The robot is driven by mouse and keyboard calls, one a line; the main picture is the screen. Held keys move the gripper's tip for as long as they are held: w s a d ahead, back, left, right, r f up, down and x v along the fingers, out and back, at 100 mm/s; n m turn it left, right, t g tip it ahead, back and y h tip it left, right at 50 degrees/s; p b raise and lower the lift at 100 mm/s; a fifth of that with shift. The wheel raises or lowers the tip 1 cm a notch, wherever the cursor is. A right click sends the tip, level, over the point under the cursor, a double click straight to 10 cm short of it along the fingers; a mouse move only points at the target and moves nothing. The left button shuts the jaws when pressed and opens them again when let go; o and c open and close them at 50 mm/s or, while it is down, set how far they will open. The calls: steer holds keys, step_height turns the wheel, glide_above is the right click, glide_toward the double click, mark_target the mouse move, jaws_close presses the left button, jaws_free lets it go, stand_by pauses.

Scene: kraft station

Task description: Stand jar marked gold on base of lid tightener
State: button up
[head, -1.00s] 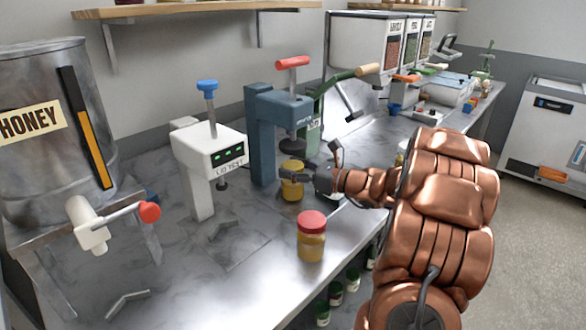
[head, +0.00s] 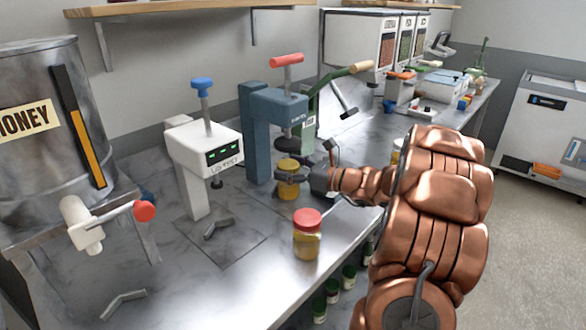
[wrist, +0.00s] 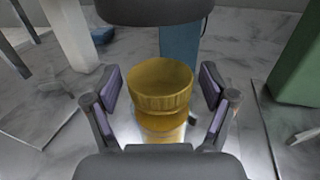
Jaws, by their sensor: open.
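The jar with the gold lid (head: 288,166) stands upright in front of the blue press column, close to the press's dark round head (head: 294,143). In the wrist view the gold-lidded jar (wrist: 160,85) is between my fingers. My gripper (head: 291,179) is open around the jar, with gaps on both sides in the wrist view. The blue press with the red handle (head: 258,130) looks like the lid tightener; its label is not readable. Its base is mostly hidden by the jar and gripper, so I cannot tell whether the jar stands on it.
A red-lidded jar (head: 307,238) stands near the counter's front edge. The white lid tester (head: 203,150) is left of the press, and a green lever machine (head: 314,115) is right. A honey tank (head: 50,130) fills the left.

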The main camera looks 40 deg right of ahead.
steer(key=shift+r, duration=0.1)
steer(key=b+v, duration=0.1)
steer(key=v, duration=1.1)
steer(key=shift+r, duration=0.1)
steer(key=shift+r, duration=0.1)
